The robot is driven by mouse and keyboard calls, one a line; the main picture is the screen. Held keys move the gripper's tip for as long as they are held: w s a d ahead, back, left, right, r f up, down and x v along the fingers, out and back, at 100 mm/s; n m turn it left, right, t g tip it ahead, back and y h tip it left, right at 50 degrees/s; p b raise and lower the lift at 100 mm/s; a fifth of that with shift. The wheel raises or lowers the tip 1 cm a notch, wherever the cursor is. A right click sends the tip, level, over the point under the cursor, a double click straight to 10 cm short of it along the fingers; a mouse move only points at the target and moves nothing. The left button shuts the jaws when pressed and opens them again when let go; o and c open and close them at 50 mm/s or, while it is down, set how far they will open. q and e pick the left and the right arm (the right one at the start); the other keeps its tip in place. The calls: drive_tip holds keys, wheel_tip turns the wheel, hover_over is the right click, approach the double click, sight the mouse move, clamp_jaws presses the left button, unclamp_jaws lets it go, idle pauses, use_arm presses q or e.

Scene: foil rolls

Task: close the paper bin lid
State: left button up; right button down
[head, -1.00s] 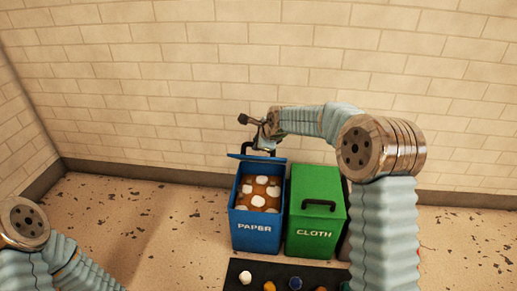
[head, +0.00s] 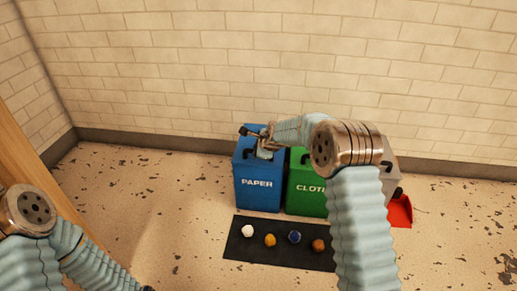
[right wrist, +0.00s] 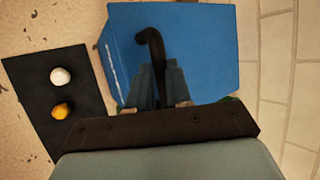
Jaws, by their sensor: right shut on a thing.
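The blue paper bin (head: 257,190), marked PAPER, stands upright on the floor by the wall. Its blue lid (head: 242,154) lies down over the opening, and the contents are hidden. In the right wrist view the lid (right wrist: 205,50) fills the middle, with its dark curved handle (right wrist: 149,36) standing up from it. My right gripper (head: 264,153) is at the top of the lid, shut on the handle; its fingers (right wrist: 158,78) flank the handle in the wrist view. Any small gap under the lid cannot be told. My left arm is at lower left; its gripper is out of view.
The green cloth bin (head: 306,194) stands close on the right, partly behind my right arm. A grey bin (head: 391,165) and a red object (head: 400,212) are further right. A black mat (head: 242,250) with several small balls lies in front. Floor to the left is clear.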

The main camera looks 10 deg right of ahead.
sight(254, 160)
drive_tip(key=f, duration=0.1)
drive_tip(key=s+f, duration=0.1)
drive_tip(key=shift+s+a+f, duration=0.1)
drive_tip(key=shift+a+f, duration=0.1)
drive_tip(key=shift+f, duration=0.3)
drive_tip(key=c, duration=1.1)
unclamp_jaws()
drive_tip(key=shift+g, duration=0.3)
drive_tip(key=shift+o, duration=0.2)
drive_tip(key=p+v, duration=0.3)
drive_tip(key=v, duration=1.1)
drive_tip(key=shift+r, duration=0.4)
drive_tip(key=shift+d, duration=0.15)
